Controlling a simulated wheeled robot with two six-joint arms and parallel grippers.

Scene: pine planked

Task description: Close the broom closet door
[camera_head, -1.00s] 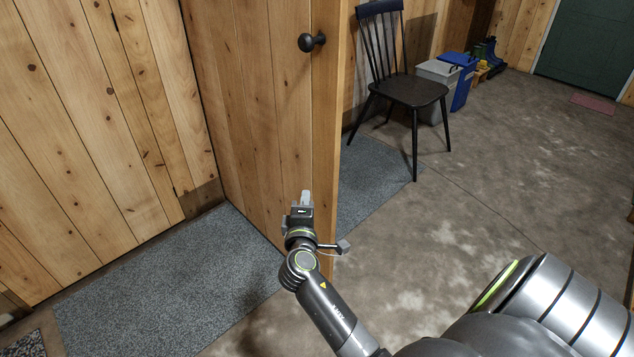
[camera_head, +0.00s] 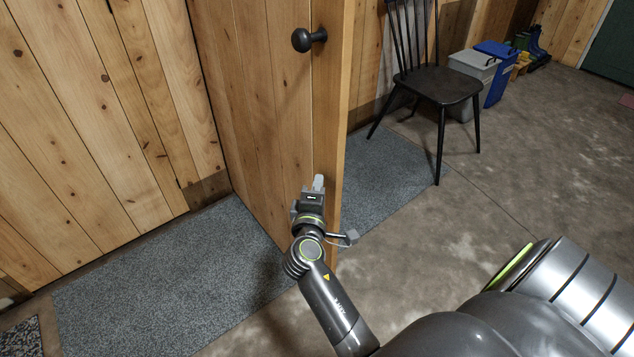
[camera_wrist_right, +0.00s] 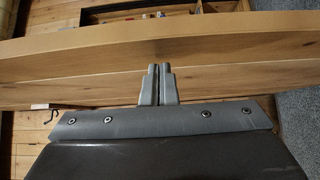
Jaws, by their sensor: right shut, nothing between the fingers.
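The broom closet door (camera_head: 270,110) is a pine plank door. It stands open, its free edge (camera_head: 331,120) toward the camera, with a dark round knob (camera_head: 309,39) high on its face. My right gripper (camera_head: 318,183) is shut and empty, low at the door near the free edge. In the right wrist view its closed fingertips (camera_wrist_right: 159,70) point at the pine door (camera_wrist_right: 220,72) and overlap its lower part; I cannot tell whether they touch it. My left gripper is not in view.
A black chair (camera_head: 438,87) stands right of the door, with a grey bin (camera_head: 474,75) and a blue bin (camera_head: 497,72) behind it. A grey mat (camera_head: 160,280) lies left of the door. The concrete floor (camera_head: 520,180) at right is open.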

